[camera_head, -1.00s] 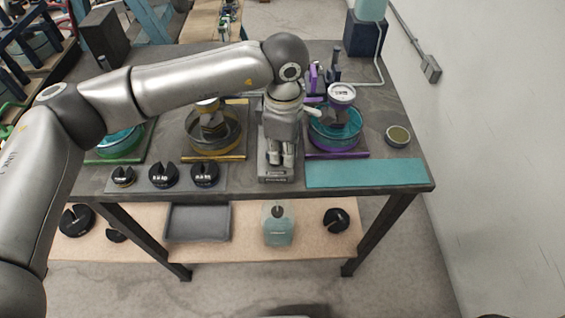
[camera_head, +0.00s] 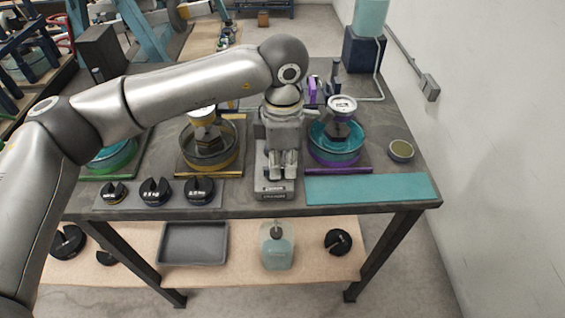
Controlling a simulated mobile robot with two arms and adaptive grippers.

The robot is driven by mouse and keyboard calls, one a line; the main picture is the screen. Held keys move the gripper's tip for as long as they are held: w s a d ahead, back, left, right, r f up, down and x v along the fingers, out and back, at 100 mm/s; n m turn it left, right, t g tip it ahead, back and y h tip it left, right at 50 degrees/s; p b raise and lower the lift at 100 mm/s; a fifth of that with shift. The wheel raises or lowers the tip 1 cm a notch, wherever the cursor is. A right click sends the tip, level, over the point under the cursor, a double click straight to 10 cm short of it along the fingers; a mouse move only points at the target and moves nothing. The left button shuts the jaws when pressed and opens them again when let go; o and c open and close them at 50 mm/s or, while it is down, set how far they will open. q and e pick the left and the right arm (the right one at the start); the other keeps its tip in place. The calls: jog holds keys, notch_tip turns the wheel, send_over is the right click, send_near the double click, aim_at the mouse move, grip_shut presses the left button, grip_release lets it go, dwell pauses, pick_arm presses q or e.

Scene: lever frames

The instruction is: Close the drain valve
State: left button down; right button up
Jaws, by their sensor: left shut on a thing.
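A grey fixture (camera_head: 274,189) with a small label on its front edge stands on the dark workbench, between the yellow-based and purple-based vessels. I take it for the drain valve, but its upper part is hidden by my arm. My left gripper (camera_head: 284,163) comes down from above, directly over this fixture, with its fingers close together and pointing down. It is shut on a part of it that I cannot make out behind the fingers. My right gripper is not in view.
A teal vessel with a gauge (camera_head: 342,104) stands close right of the gripper, and a yellow vessel (camera_head: 208,152) stands left. Several black slotted weights (camera_head: 156,191) lie at the front left. A teal mat (camera_head: 370,189) at the front right is bare.

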pick_arm(q)
jog(key=c, duration=1.5)
grip_release()
notch_tip(320, 180, up, 12)
jog(key=shift+r, duration=0.1)
